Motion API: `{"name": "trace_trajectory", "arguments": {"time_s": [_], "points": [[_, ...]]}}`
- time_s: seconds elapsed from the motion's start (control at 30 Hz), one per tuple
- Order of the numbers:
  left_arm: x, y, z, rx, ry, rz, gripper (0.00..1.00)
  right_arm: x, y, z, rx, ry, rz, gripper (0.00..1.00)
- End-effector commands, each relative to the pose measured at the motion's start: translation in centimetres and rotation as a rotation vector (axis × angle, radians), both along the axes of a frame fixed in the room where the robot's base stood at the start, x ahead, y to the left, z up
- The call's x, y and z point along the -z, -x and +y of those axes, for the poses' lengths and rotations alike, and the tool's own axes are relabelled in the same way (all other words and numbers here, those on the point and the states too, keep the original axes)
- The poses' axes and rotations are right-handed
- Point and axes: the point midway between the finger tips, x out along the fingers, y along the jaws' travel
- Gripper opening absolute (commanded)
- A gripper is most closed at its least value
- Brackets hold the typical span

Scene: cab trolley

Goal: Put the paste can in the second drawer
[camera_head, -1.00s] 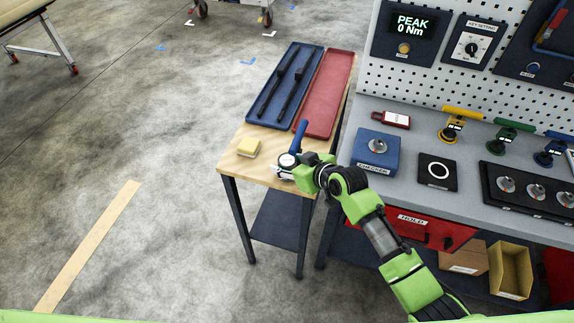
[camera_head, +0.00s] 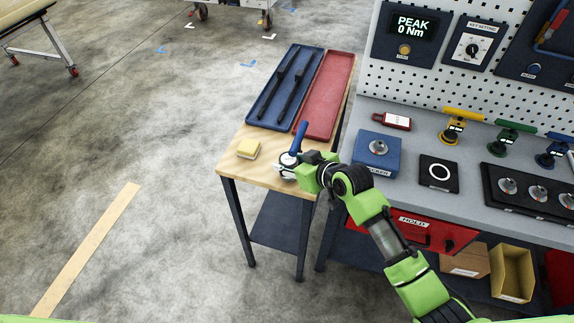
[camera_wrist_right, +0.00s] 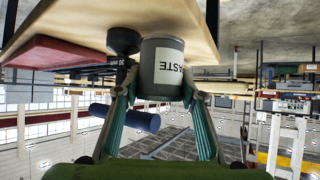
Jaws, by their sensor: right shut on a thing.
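The grey paste can (camera_wrist_right: 162,68), with a white label reading PASTE, sits between the two fingers of my right gripper (camera_wrist_right: 160,95) in the wrist view. The fingers are shut on it. In the head view my right gripper (camera_head: 300,168) is at the front right corner of the small wooden table (camera_head: 236,168), and the can there is mostly hidden. Whether it still touches the tabletop I cannot tell. A red drawer front marked HOLD (camera_head: 447,240) is under the grey bench and looks closed. My left gripper is not in view.
A blue-handled tool (camera_head: 299,138) stands close beside the can. A blue checker box (camera_head: 376,152) sits on the bench. Open boxes (camera_head: 513,272) are below.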

Motion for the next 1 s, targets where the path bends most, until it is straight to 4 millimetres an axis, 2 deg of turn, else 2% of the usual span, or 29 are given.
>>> {"name": "trace_trajectory", "arguments": {"time_s": [0.03,0.6,0.8,1.0], "points": [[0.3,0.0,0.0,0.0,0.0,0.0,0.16,0.5,0.8,-0.7,0.001,0.003,0.004,0.06],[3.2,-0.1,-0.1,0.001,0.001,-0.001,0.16,0.6,10.8,-8.5,0.0,0.005,0.004,0.06],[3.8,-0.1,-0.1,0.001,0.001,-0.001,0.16,0.4,12.9,-10.2,0.0,0.004,0.003,0.06],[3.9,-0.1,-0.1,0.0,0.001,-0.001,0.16,0.1,13.6,-10.7,0.001,0.001,0.003,0.06]]}}
